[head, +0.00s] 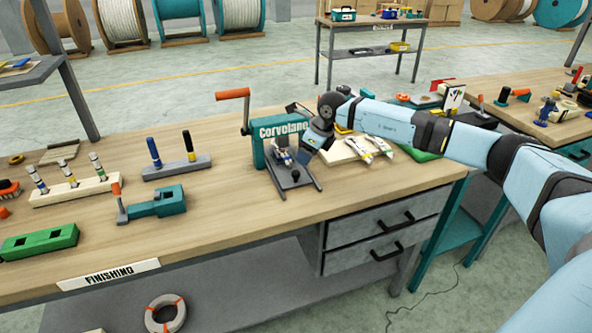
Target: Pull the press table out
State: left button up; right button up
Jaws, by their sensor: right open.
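The teal press (257,146), lettered "Corvolane", stands on the wooden bench with an orange-handled lever (233,94) raised at its left. Its grey press table (304,187) lies at the front of the press, with a dark knob (295,175) near its front end. Small metal parts show on or just above the table under the press head. My right gripper (303,156) reaches in from the right, open, close beside the press and above the table's right side. Its fingertips are small and partly lost against the press, so I cannot tell whether they touch anything. My left gripper is out of view.
Tubes lie on a pale board (345,150) right of the press. A teal clamp-like tool (157,203), a marker rack (75,188) and a green block (40,241) are at the left. The bench in front of the press is clear. Drawers (380,222) sit below.

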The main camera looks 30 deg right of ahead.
aim_at(296, 172)
jog(key=x, duration=0.8)
jog(key=shift+w+f, duration=0.1)
jog(key=shift+f, duration=0.1)
jog(key=shift+a, duration=0.1)
grip_shut()
